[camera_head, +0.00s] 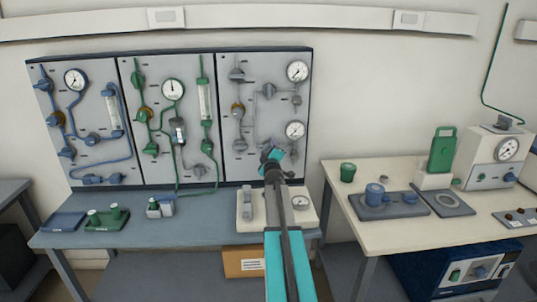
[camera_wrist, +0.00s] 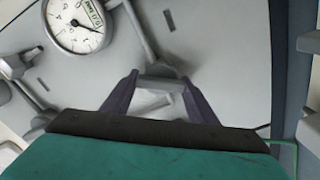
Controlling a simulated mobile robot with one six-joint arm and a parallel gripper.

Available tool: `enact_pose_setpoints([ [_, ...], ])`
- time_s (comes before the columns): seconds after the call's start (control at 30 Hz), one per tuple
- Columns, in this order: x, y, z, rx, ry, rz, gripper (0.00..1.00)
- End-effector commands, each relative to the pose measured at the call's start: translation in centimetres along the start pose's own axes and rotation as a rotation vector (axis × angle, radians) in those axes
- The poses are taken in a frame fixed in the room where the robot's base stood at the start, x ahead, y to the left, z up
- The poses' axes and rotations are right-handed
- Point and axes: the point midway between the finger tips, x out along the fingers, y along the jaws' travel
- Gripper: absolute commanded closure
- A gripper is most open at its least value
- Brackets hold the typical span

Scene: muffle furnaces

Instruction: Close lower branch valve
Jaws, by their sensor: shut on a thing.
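The grey panel (camera_head: 225,100), rightmost of three on the wall, carries grey pipes, valves and two round gauges. My gripper (camera_head: 272,155) is at its lower right, just below and left of the lower gauge (camera_head: 295,130). In the wrist view my gripper (camera_wrist: 160,78) has its two dark fingers on either side of a grey valve handle (camera_wrist: 162,85) and is shut on it. A grey pipe (camera_wrist: 138,28) runs up from this valve, and a gauge (camera_wrist: 80,22) shows at upper left. In the head view my gripper largely hides the held valve.
The blue panel (camera_head: 85,120) and green panel (camera_head: 165,110) stand to the left. A cream table (camera_head: 375,240) with lab equipment stands right.

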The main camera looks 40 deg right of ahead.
Motion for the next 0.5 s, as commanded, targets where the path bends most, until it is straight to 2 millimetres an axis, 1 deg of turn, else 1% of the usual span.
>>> enact_pose_setpoints([
  [0.3, 0.01, -0.24, 0.05, -0.294, 0.001, 0.0, 0.69],
  [0.5, 0.01, -0.23, 0.01, -0.44, 0.001, 0.0, 0.69],
])
